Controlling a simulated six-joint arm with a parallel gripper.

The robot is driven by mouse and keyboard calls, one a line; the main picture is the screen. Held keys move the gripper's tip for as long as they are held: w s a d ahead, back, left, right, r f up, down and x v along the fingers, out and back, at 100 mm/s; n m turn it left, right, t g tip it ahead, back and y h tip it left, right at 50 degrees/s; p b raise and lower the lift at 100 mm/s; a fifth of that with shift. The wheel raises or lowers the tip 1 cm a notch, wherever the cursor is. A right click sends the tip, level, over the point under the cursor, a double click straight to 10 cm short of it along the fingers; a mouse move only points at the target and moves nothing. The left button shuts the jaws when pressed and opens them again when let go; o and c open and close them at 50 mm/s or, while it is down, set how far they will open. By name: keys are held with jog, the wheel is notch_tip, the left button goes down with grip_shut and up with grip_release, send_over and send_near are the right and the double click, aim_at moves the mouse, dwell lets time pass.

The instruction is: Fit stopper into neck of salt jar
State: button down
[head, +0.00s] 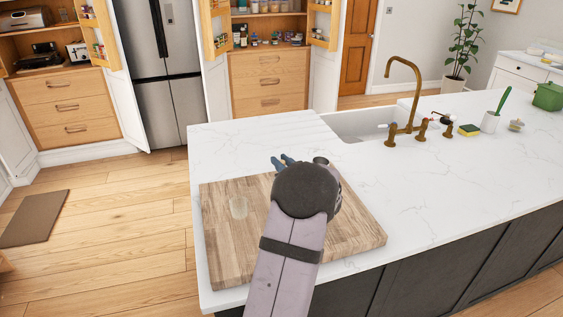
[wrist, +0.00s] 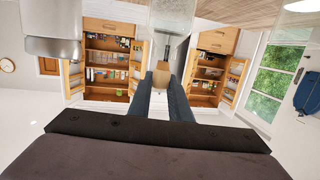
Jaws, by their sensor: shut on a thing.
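The stopper is not clear in the head view.
The cutting board (head: 222,258) lies on a white marble counter (head: 430,190). A sink with a brass tap (head: 404,95) is beyond it to the right. A sponge (head: 469,130) and a brush cup (head: 490,122) stand farther right. The board around the jar is clear.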

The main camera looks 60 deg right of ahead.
jog(key=shift+f+b, duration=0.45)
jog(key=shift+f, duration=0.3)
jog(key=c, duration=1.5)
grip_release()
jog(key=shift+c, duration=0.2)
jog(key=b+v, duration=0.2)
jog(key=v, duration=0.5)
jog(key=shift+s+r, duration=0.1)
jog(key=shift+s, duration=0.05)
